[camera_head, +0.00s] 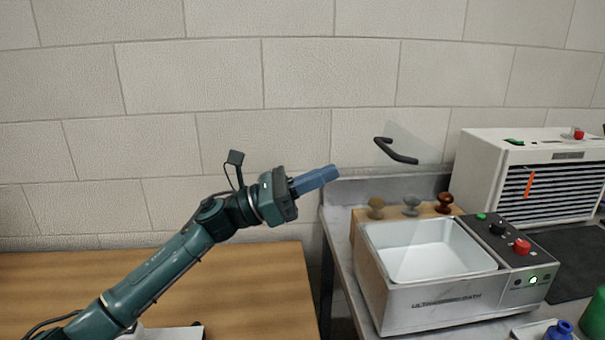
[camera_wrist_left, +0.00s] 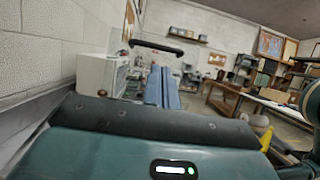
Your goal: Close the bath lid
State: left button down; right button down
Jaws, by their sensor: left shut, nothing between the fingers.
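The ultrasonic bath (camera_head: 430,301) is a pale metal box with an open white basin, standing on the grey bench. Its clear lid (camera_head: 425,146) stands raised at the back and is hard to see. The lid's black handle (camera_head: 396,151) shows above the basin, and also in the left wrist view (camera_wrist_left: 157,47). My left gripper (camera_head: 335,173) has blue fingers, shut and empty. It is left of the handle and a little lower in the head view, apart from it. In the left wrist view the fingers (camera_wrist_left: 162,88) point towards the area below the handle. My right gripper is not in view.
Three knobbed stoppers (camera_head: 411,204) on a wooden block stand behind the bath. A white slatted cabinet (camera_head: 530,180) stands to the right. Blue and green bottles (camera_head: 559,331) are at the front right. A wooden table (camera_head: 250,285) lies below my left arm.

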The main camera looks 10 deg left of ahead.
aim_at(383, 149)
pick_arm(q)
jog(key=p+x, duration=0.2)
jog(key=x, duration=0.4)
jog(key=shift+w+d+r, duration=0.15)
jog(key=shift+d+r, duration=0.05)
jog(key=shift+r, duration=0.05)
jog(key=shift+w+d+r+p, duration=0.1)
jog(key=shift+d+p, duration=0.2)
jog(key=shift+d, duration=0.05)
jog(key=shift+w+d, duration=0.1)
jog(key=shift+d, duration=0.2)
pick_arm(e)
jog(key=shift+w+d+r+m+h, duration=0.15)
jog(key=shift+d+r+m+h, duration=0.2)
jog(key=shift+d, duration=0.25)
pick_arm(q)
jog(key=shift+w, duration=0.1)
